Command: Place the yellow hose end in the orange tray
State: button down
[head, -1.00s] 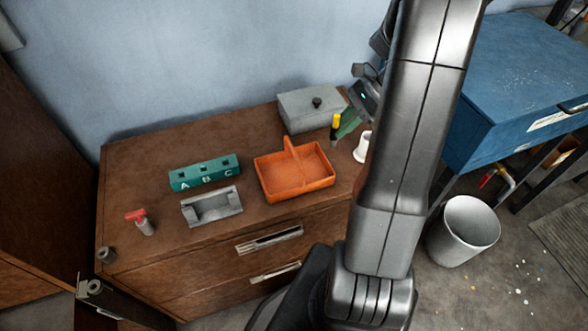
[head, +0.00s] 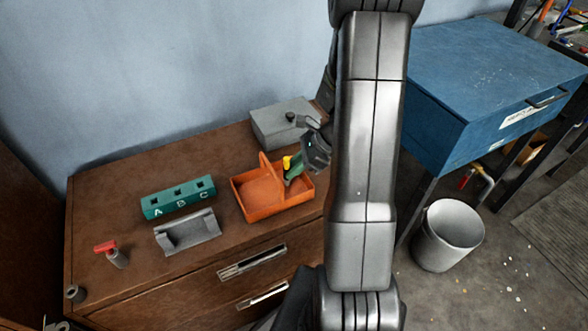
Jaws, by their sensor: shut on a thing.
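The orange tray (head: 247,215) with its arched handle sits on the brown cabinet top, right of the middle. The yellow hose end (head: 287,162) shows as a small yellow piece at the tray's right half, in front of the green fingers. My gripper (head: 294,172) is shut on it, with the fingers over the right compartment of the tray. The lower part of the hose end is hidden, so I cannot tell whether it touches the tray floor.
A grey lidded box (head: 283,122) stands behind the tray. A teal block marked A B C (head: 178,197), a grey cradle (head: 187,233) and a red-topped fitting (head: 116,256) stand to the left. A blue cabinet (head: 470,90) and a white bin (head: 448,236) are at right.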

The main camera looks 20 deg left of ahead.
jog(key=shift+f, duration=0.25)
jog(key=shift+f, duration=0.1)
jog(key=c, duration=1.3)
grip_release()
jog(key=shift+w+d+r, duration=0.15)
jog(key=shift+d+r, duration=0.05)
jog(key=shift+r, duration=0.2)
jog(key=p+v, duration=0.1)
jog(key=v, duration=1)
jog(key=shift+r, duration=0.1)
